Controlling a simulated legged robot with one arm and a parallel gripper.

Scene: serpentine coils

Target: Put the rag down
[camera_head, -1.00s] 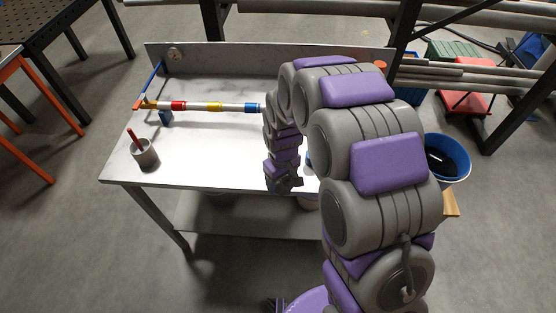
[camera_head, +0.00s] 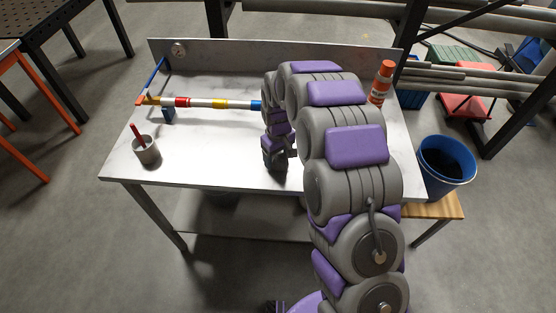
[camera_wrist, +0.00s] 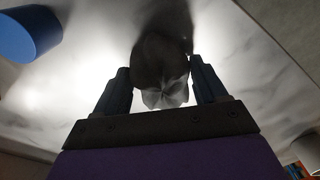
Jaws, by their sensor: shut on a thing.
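The rag (camera_wrist: 165,92) is a crumpled grey cloth, pale on the near side and dark above, in the wrist view. My gripper (camera_wrist: 160,70) is shut on it, with one finger on each side. The bright worktable (camera_wrist: 80,60) lies beyond the rag; I cannot tell whether the rag touches it. In the head view my gripper (camera_head: 275,165) points down over the front middle of the metal worktable (camera_head: 215,170). My arm hides the rag there.
A pipe (camera_head: 205,102) with red, yellow and blue bands spans the table's back. A grey cup (camera_head: 147,152) stands front left, an orange bottle (camera_head: 381,84) back right. A blue bucket (camera_head: 445,165) is beside the table's right edge. The table's left front is mostly clear.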

